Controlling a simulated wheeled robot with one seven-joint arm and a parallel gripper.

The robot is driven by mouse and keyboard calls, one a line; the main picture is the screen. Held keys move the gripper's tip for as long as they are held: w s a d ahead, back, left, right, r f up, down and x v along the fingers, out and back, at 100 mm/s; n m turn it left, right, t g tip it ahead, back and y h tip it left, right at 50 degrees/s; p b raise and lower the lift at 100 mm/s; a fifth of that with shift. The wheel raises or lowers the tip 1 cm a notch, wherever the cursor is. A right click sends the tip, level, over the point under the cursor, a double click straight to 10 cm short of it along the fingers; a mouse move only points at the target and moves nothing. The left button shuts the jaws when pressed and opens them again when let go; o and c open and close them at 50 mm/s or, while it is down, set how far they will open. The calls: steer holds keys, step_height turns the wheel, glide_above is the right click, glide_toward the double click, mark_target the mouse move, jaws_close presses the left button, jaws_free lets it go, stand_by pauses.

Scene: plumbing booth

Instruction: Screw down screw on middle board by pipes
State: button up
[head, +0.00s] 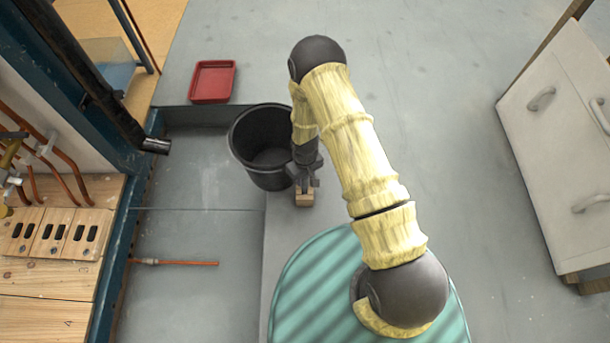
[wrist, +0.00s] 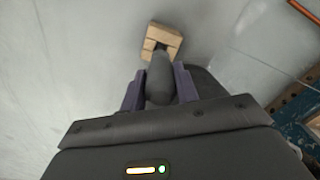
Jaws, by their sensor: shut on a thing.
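My gripper (head: 304,180) points down beside the black bucket, over the floor. In the wrist view my gripper (wrist: 160,86) has its two purple fingers around a dark grey rounded handle (wrist: 159,78), and it is shut on it. A light wooden block (head: 304,198) sits just below the fingers; it also shows in the wrist view (wrist: 164,38), with the handle's far end at it. I cannot tell whether the handle's tool is inside the block. Slotted wooden boards stand in a row by the pipes at the left, with the middle board (head: 52,232) among them.
The black bucket (head: 240,150) stands close left of my gripper. A red tray (head: 212,82) lies farther back. Copper pipes (head: 62,155) and a blue frame (head: 125,215) are at the left. A white cabinet (head: 550,150) stands at the right. The floor between is mostly clear.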

steer(key=shift+f, duration=0.4)
steer(key=o, duration=1.1)
step_height(320, 180, up, 17)
steer(key=p, duration=0.8)
steer(key=shift+r, duration=0.2)
